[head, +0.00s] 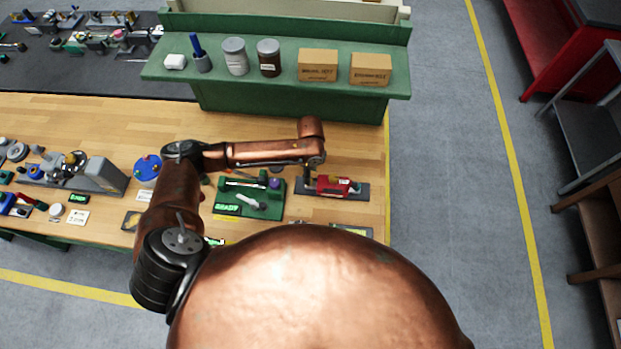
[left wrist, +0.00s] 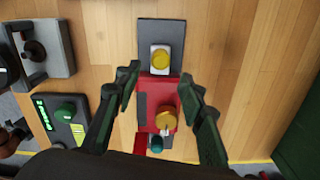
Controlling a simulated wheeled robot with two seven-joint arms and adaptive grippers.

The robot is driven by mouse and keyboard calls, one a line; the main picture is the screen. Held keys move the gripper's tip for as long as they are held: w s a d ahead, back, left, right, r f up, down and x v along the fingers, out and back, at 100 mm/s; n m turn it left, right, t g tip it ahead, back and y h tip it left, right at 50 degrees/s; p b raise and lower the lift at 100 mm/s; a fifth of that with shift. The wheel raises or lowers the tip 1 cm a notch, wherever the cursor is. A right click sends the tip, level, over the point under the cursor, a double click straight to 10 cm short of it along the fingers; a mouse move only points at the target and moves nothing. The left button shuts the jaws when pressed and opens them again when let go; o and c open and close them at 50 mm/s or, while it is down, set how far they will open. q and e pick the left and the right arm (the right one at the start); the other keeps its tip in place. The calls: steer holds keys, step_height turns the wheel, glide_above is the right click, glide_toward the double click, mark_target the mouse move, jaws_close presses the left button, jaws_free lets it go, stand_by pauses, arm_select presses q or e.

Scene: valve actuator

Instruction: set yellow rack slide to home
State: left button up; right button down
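The valve actuator is a red body (left wrist: 158,95) on a dark grey base plate (left wrist: 149,32); it also shows in the head view (head: 328,187) at the right end of the bench. A yellow round knob (left wrist: 161,59) sits on a pale block at the plate's far end. A larger yellow knob (left wrist: 166,119) sits on the near part of the red body. I cannot tell which yellow part is the rack slide. My left gripper (left wrist: 160,80) is open, its fingers on either side of the red body, with no clear grip on it. My right gripper is not seen.
A green board (head: 262,208) with a lit display stands left of the actuator. A green shelf (head: 290,95) with jars and boxes (head: 318,65) runs behind. More fixtures (head: 70,170) are at left. Bare wood (left wrist: 225,60) lies right of the actuator.

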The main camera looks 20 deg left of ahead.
arm_select(q)
step_height(320, 180, up, 6)
stand_by(0.8)
